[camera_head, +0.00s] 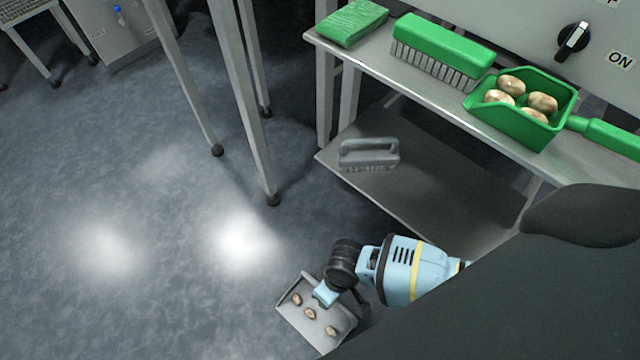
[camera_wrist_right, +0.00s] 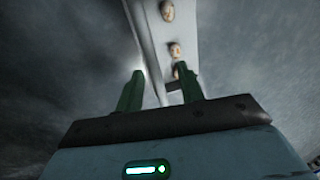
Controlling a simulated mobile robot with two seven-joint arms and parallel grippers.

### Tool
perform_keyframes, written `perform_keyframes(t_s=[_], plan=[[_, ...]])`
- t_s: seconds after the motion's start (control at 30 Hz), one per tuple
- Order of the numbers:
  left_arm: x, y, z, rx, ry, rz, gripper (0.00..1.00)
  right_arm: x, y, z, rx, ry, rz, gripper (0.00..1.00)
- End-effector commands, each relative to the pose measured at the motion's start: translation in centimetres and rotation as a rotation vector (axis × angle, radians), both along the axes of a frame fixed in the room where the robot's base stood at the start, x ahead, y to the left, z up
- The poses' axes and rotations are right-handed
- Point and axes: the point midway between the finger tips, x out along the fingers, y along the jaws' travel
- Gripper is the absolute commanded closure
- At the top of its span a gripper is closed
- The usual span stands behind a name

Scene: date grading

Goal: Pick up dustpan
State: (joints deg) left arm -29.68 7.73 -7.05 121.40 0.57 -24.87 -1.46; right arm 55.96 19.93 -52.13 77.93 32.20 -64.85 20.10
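A grey dustpan (camera_head: 322,320) lies low on the floor at the bottom of the head view, with three brown dates (camera_head: 310,314) in it. My right gripper (camera_head: 325,294) is at the dustpan's edge, its fingers mostly hidden in the head view. In the right wrist view, the green fingers of my right gripper (camera_wrist_right: 158,90) stand apart. The pale dustpan (camera_wrist_right: 150,35) extends beyond and between them, with dates along it. A small dark piece beside the right finger is unclear; I cannot tell whether the fingers touch the dustpan. My left gripper is not in view.
A bench holds a green scoop (camera_head: 488,112) with several dates, a green brush (camera_head: 440,45) and a green pad (camera_head: 352,20). A grey brush (camera_head: 369,152) sits on the lower shelf (camera_head: 420,200). Metal legs (camera_head: 243,100) stand at upper left. The left floor is clear.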

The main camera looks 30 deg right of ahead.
Motion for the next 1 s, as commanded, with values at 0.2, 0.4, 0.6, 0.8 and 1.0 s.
perform_keyframes(t_s=[0.2, 0.4, 0.6, 0.8, 1.0], plan=[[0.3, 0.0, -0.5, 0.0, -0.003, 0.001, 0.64, 0.0, 0.1, -0.6, 0.001, -0.002, 0.0, 0.62], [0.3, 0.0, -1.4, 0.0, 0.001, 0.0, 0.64, 0.2, 0.1, -1.8, 0.0, 0.0, 0.001, 0.62], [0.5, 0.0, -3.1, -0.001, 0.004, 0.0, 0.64, 0.6, 0.1, -4.1, 0.0, -0.001, 0.0, 0.62], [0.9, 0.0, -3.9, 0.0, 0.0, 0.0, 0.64, 0.4, 0.6, -5.7, 0.003, -0.001, 0.001, 0.62], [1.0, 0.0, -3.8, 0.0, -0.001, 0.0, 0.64, 0.4, 0.6, -5.7, 0.002, -0.002, 0.0, 0.62]])
